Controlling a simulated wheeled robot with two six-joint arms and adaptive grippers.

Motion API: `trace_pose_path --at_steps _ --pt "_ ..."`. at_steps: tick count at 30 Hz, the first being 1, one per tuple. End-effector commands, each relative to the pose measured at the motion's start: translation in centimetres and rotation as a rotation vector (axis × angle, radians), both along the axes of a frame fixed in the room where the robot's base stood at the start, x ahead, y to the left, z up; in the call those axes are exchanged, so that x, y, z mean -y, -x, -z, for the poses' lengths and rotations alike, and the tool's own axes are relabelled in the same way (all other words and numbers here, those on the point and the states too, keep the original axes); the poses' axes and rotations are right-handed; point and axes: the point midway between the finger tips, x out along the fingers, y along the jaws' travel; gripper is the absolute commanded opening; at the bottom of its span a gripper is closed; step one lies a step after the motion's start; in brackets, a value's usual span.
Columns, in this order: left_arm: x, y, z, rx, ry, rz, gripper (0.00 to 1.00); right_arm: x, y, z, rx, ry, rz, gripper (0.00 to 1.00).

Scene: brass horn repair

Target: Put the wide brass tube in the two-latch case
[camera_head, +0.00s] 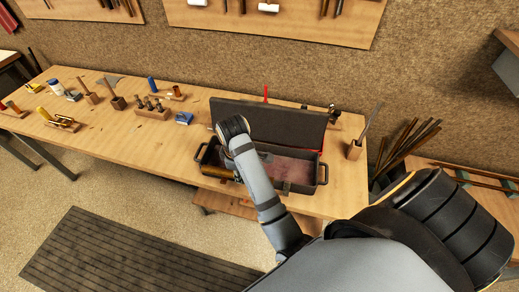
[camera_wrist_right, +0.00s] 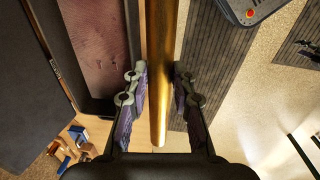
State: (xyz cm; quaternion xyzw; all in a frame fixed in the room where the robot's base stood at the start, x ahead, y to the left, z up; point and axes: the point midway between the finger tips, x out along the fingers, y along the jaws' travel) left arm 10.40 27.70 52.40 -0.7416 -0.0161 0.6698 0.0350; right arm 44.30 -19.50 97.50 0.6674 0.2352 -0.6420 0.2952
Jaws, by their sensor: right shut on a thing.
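The two-latch case (camera_head: 310,188) stands on the workbench with its dark lid (camera_head: 285,125) raised at the back. Its reddish inside looks empty where it shows. The wide brass tube (camera_head: 215,171) shows at the case's front left, partly hidden by my right arm. In the right wrist view the brass tube (camera_wrist_right: 164,50) runs lengthwise between the fingers of my right gripper (camera_wrist_right: 159,78), which is shut on it. There the case (camera_wrist_right: 100,45) lies to the left of the tube, and floor shows below the tube. My left gripper is in neither view.
The workbench (camera_head: 140,148) carries wooden tool blocks (camera_head: 152,112) and small items on its left half. A block with a tool (camera_head: 354,149) stands right of the case. A dark striped mat (camera_head: 130,255) lies on the floor in front.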

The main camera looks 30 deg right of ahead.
Motion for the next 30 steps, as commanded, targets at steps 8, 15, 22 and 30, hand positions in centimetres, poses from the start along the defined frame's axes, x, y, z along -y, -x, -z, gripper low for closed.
trace_pose_path --at_steps 8,15,22,30 --pt "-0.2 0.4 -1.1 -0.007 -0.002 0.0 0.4 4.7 -5.1 2.6 -0.003 0.008 0.005 0.0" --pt "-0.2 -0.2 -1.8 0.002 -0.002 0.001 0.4 7.8 -9.0 7.4 -0.003 0.002 0.005 0.0" --pt "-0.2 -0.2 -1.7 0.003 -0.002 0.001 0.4 8.8 -10.3 9.4 0.0 0.001 0.004 0.0" --pt "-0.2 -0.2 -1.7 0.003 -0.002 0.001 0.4 9.0 -10.5 12.1 -0.002 0.0 0.004 0.0"
